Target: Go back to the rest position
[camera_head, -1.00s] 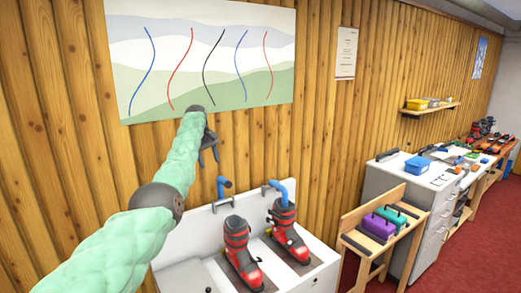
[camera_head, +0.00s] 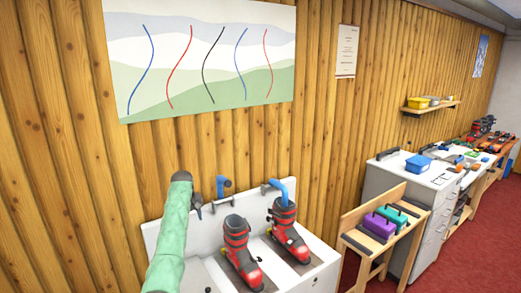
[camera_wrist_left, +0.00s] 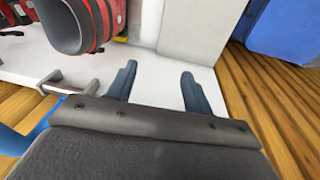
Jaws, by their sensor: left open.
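My left arm (camera_head: 168,250), in a pale green sleeve, comes up from the bottom left in the head view. My left gripper (camera_head: 198,207) is at its end, small and partly hidden, in front of the white boot bench. In the left wrist view the two fingers of the left gripper (camera_wrist_left: 157,85) stand apart with nothing between them. My right gripper does not show in either view.
Two red and black ski boots (camera_head: 242,255) (camera_head: 288,232) stand on the white bench (camera_head: 318,262), right of the gripper. A wooden stand (camera_head: 352,221) with purple and teal boxes is further right. Log wall lies behind.

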